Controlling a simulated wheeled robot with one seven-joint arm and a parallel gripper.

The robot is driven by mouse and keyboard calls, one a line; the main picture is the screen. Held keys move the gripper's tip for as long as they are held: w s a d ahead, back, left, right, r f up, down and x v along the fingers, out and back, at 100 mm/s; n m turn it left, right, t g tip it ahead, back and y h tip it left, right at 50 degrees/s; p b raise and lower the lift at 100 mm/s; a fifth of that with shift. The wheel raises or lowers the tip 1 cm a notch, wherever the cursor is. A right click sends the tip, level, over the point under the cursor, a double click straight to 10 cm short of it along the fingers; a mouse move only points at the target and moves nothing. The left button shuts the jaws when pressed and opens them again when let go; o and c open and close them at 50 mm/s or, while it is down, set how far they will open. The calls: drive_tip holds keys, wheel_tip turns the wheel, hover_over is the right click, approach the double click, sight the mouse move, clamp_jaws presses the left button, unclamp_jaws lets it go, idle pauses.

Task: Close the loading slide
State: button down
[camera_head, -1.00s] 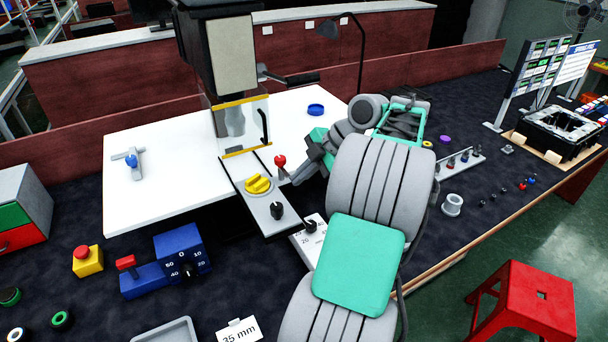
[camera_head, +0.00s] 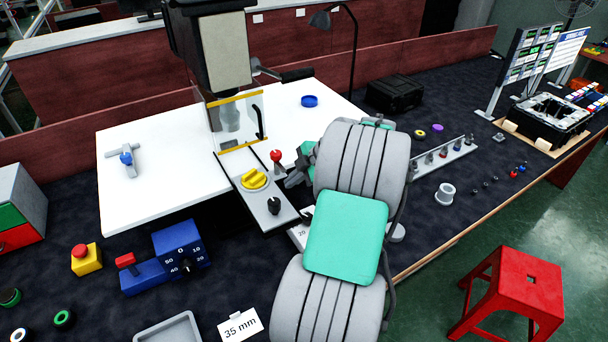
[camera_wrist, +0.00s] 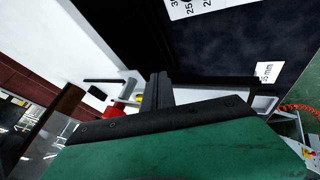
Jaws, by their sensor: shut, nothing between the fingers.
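The loading slide, a grey plate (camera_head: 259,194), sticks out toward the front from under the machine (camera_head: 212,55). A yellow piece (camera_head: 254,179) sits on it, and a black knob (camera_head: 274,206) stands near its front end. A red ball-topped lever (camera_head: 276,156) is beside its right edge. My gripper (camera_head: 293,181) is right of the slide, close to the lever and partly hidden by my arm; contact cannot be told. In the wrist view the gripper's fingers (camera_wrist: 158,90) are together and empty, with the red ball (camera_wrist: 116,109) just left of them.
A clear guard with yellow edges (camera_head: 238,122) stands over the slide's rear. A white board (camera_head: 150,195) lies under the machine. A blue dial box (camera_head: 180,250) and a yellow button box (camera_head: 86,259) are at the front left. A black case (camera_head: 394,93) stands behind my arm.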

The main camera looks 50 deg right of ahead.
sight(280, 172)
drive_tip(key=shift+w+d, duration=0.3)
drive_tip(key=shift+w, duration=0.6)
drive_tip(key=w, duration=0.1)
drive_tip(key=w+d, duration=0.1)
drive_tip(key=w, duration=0.1)
drive_tip(key=shift+f+b, duration=0.15)
drive_tip(key=shift+b, duration=0.2)
drive_tip(key=shift+w, duration=0.35)
drive_tip(key=shift+r, duration=0.2)
drive_tip(key=shift+f, duration=0.1)
